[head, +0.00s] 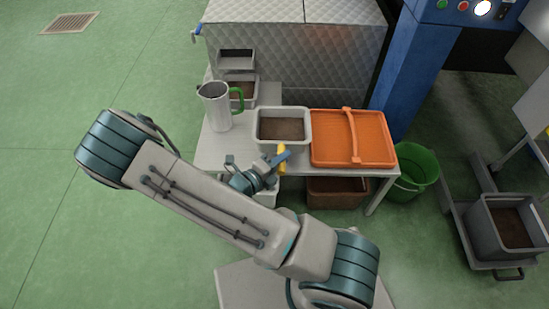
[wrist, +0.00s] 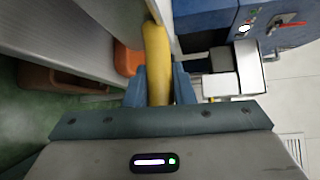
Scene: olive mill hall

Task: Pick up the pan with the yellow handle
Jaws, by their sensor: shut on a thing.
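The pan (head: 308,127) is a pale grey rectangular vessel with brown contents, at the middle of the pale table (head: 215,152) in the head view. Its yellow handle (head: 281,164) points toward me over the table's front edge. My gripper (head: 279,159) is shut on this handle. In the wrist view the yellow handle (wrist: 155,50) runs between the two fingers of my gripper (wrist: 161,85). The fingers hide part of the handle. I cannot tell whether the pan is resting on the table or slightly raised.
A metal jug with a green handle (head: 217,108) stands left, with grey trays (head: 237,55) behind. A green bucket (head: 418,165) and a trolley with a grey bin (head: 487,230) are right. The left floor is clear.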

